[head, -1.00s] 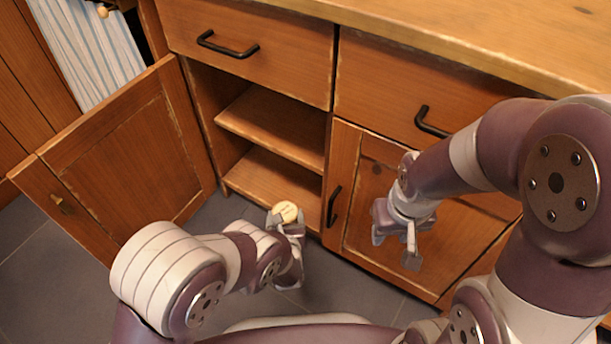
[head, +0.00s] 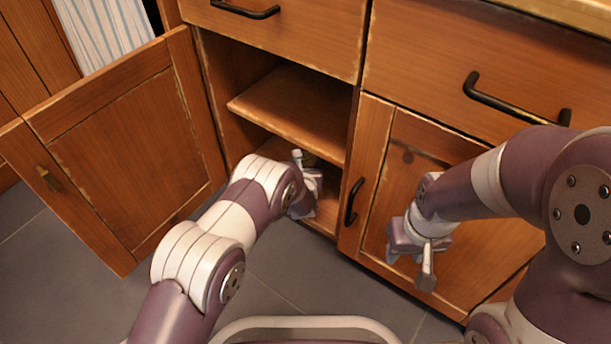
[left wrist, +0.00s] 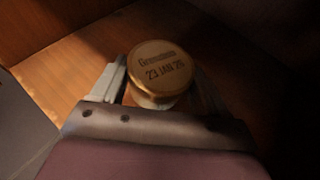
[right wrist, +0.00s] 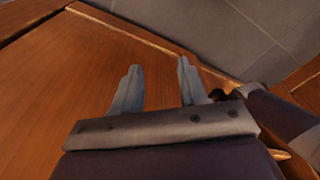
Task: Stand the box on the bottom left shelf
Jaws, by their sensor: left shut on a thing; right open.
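The box shows in the left wrist view as a round container with a pale lid (left wrist: 162,68), printed with a word and "23 JAN 26". My left gripper (left wrist: 160,90) is shut on it, one finger on each side. In the head view my left gripper (head: 306,168) reaches into the open left compartment, below the middle shelf (head: 290,105) and over the bottom shelf (head: 326,212). The box is mostly hidden there, and I cannot tell whether its base touches the shelf. My right gripper (head: 412,262) is open and empty before the closed right door (head: 410,190).
The left cabinet door (head: 125,150) stands wide open to the left. The middle shelf is close above my left gripper. The right door's handle (head: 354,200) sticks out to the right of the opening. Grey floor tiles (head: 60,270) lie in front.

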